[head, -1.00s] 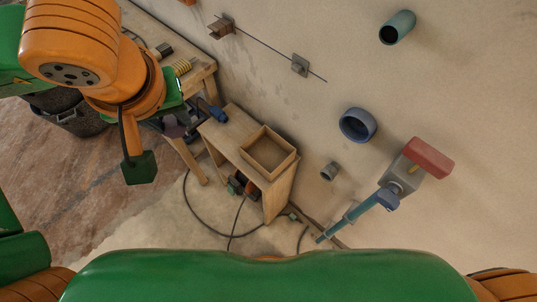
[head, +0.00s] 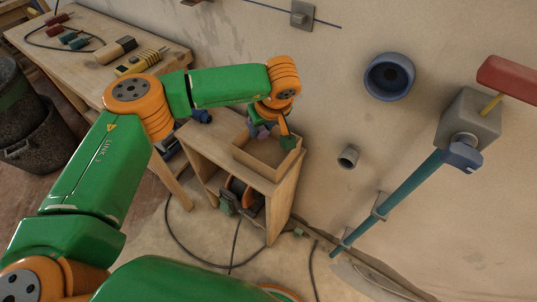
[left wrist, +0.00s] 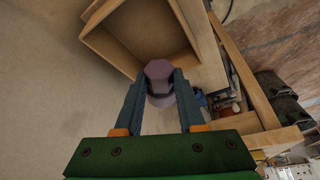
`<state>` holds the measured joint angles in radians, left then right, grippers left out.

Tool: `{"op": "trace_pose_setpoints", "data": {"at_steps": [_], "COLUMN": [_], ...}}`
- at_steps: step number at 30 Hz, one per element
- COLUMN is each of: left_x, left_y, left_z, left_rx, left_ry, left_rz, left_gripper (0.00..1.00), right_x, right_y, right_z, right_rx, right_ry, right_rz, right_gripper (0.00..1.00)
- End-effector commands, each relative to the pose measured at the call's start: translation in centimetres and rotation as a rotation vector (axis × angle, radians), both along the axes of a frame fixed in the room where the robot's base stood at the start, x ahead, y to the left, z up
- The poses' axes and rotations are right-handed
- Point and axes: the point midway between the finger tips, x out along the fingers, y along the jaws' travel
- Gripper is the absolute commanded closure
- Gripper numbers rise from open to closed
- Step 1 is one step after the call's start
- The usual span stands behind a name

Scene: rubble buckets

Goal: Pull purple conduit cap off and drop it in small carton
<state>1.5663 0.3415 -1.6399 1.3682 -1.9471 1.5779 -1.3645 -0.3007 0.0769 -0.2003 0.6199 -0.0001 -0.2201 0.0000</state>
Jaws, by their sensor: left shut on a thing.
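My left gripper (head: 264,131) is over the small carton (head: 258,166), near its back-left side in the head view. In the left wrist view the gripper (left wrist: 160,88) is shut on the purple conduit cap (left wrist: 158,69), with one blue-grey finger on each side. The cap is clear of any conduit. The open carton (left wrist: 105,47) shows just beyond the cap in that view, and the cap overlaps its near rim. How high the cap is above the carton I cannot tell. My right gripper is not in view.
The carton stands on a wooden stand (head: 274,202) against the wall. A workbench (head: 75,52) with tools is at left. A blue-grey round fitting (head: 388,77), a short grey stub (head: 348,157) and a teal pipe (head: 405,190) with a grey box (head: 469,117) are on the wall.

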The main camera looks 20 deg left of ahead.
Motion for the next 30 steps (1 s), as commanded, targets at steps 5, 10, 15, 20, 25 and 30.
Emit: {"op": "trace_pose_setpoints", "data": {"at_steps": [5,10,15,20,25,30], "left_x": [0.0,0.0,0.0,0.0,0.0,-0.3], "left_y": [0.0,0.0,0.0,0.0,0.0,-0.3], "left_z": [-3.5,-4.4,-4.2,-4.2,-4.2,-3.1], "left_rx": [0.000,0.001,0.000,-0.001,-0.001,-0.003], "left_ry": [0.001,0.001,0.001,0.000,0.000,-0.001], "left_rz": [0.000,0.000,0.000,0.001,0.001,0.000], "left_gripper": [1.00,1.00,1.00,0.27,0.27,0.27], "right_x": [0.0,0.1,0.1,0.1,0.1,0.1], "right_y": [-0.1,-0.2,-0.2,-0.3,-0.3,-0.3], "right_z": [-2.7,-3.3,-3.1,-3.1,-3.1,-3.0], "right_rx": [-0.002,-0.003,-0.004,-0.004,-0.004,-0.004], "right_ry": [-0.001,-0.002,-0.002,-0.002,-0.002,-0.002], "right_rz": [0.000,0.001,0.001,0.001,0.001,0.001], "right_gripper": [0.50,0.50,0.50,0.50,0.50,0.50]}}
